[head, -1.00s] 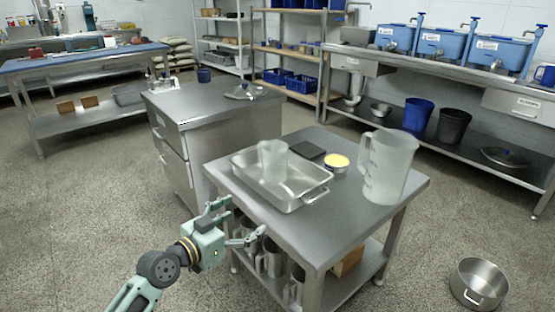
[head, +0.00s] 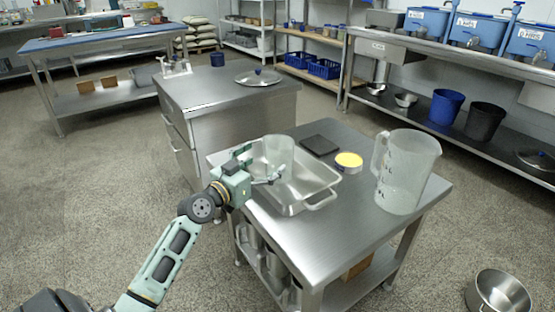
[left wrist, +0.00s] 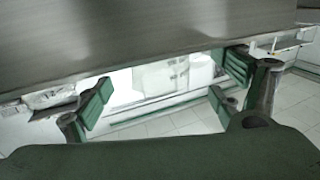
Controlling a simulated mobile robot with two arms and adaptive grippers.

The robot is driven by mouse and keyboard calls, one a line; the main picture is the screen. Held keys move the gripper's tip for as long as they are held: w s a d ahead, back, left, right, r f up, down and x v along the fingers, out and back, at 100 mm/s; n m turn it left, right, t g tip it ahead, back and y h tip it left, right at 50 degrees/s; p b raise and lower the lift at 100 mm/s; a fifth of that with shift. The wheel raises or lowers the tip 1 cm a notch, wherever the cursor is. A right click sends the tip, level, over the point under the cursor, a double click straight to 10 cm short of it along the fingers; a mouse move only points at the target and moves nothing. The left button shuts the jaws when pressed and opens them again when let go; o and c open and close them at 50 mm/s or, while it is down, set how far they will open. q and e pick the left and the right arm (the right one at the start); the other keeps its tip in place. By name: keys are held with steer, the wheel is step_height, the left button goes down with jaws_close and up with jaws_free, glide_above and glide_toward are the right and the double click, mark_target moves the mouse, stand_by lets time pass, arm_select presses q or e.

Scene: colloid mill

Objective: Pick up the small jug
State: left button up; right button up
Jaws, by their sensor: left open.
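The small jug (head: 280,152) is a clear, frosted vessel standing upright in the shallow steel tray (head: 318,201) on the near table. My left gripper (head: 262,166) is open at the tray's left side, its fingers close to the jug's left side. I cannot tell whether they touch it. In the left wrist view the open fingers of the gripper (left wrist: 160,92) point away from the camera, with a blurred metal surface across the top. The jug is not clearly distinguishable there. My right gripper is not in view.
A large frosted measuring jug (head: 408,172) stands at the table's right. Metal jugs sit on the shelf below. A steel pot (head: 498,293) is on the floor at right.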

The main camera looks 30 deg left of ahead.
mark_target(270, 157)
arm_select(q)
steer(key=w, duration=0.4)
steer(key=shift+d, duration=0.2)
steer(key=shift+w, duration=0.7)
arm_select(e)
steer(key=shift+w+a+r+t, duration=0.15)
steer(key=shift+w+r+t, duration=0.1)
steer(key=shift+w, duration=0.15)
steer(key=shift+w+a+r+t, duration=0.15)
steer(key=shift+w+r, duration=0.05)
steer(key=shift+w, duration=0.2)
arm_select(q)
steer(key=shift+c, duration=0.2)
steer(key=c, duration=1.1)
steer(key=shift+c, duration=0.5)
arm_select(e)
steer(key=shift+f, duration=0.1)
arm_select(q)
steer(key=shift+r, duration=0.15)
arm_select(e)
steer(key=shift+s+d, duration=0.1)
